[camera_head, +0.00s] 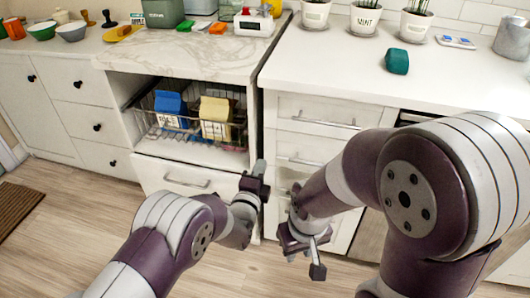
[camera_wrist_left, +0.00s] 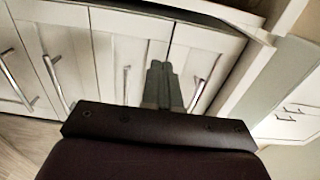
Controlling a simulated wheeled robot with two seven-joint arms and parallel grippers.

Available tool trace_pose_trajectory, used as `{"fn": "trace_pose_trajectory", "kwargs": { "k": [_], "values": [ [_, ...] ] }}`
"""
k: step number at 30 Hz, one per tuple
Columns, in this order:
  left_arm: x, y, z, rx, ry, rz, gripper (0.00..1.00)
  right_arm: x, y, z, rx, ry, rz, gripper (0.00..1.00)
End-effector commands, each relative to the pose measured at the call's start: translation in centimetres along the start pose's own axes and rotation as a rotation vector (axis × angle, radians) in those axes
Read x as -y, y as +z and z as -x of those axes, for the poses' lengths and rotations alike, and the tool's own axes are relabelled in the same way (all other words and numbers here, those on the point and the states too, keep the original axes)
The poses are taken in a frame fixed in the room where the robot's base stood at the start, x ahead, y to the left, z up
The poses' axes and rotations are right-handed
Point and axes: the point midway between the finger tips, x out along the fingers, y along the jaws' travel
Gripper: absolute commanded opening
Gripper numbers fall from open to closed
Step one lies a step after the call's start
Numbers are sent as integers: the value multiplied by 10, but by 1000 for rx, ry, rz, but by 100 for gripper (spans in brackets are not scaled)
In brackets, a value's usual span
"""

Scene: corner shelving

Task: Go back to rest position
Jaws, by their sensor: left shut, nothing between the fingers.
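My left gripper (camera_head: 259,168) is in front of the white lower cabinets, just right of the open wire-basket shelf. Its fingers are together and empty. The left wrist view shows the two grey fingers (camera_wrist_left: 161,85) side by side with nothing between them, pointing toward white cabinet doors. My right gripper (camera_head: 306,258) hangs low, to the right of and below the left one, in front of the cabinets and above the wooden floor. I see nothing held in it, but its finger opening is unclear at this angle. Both grippers are below counter height.
A wire basket (camera_head: 222,133) in the open shelf holds a blue carton (camera_head: 171,108) and a cream carton (camera_head: 215,117). A teal object (camera_head: 397,61) lies on the white counter (camera_head: 320,62), near several potted herbs.

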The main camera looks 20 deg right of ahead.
Motion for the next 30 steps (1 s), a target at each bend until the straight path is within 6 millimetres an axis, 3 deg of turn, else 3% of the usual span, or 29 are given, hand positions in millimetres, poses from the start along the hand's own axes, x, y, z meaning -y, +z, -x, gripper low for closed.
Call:
{"fn": "trace_pose_trajectory", "kwargs": {
  "k": [4,10,11,14,15,16,19,24,30],
  "values": [
    [0,0,16,0,2,0,0,0,0,5,0,0,0,31],
    [-7,0,19,0,27,80,0,0,0,4,1,0,0,31],
    [-15,-1,20,0,69,138,0,0,0,4,1,0,0,31],
    [-76,-3,46,45,356,394,0,0,0,4,1,0,0,31],
    [-98,-1,70,115,524,541,0,0,0,4,1,0,0,31],
    [-108,8,91,203,645,661,0,0,0,5,1,0,0,31],
    [-110,51,171,578,915,991,0,0,0,4,1,0,0,31],
    [-76,100,285,1095,1047,1289,0,0,0,4,0,0,0,31],
    [-26,132,385,1465,997,1488,0,0,0,4,0,0,0,31]
  ]
}}
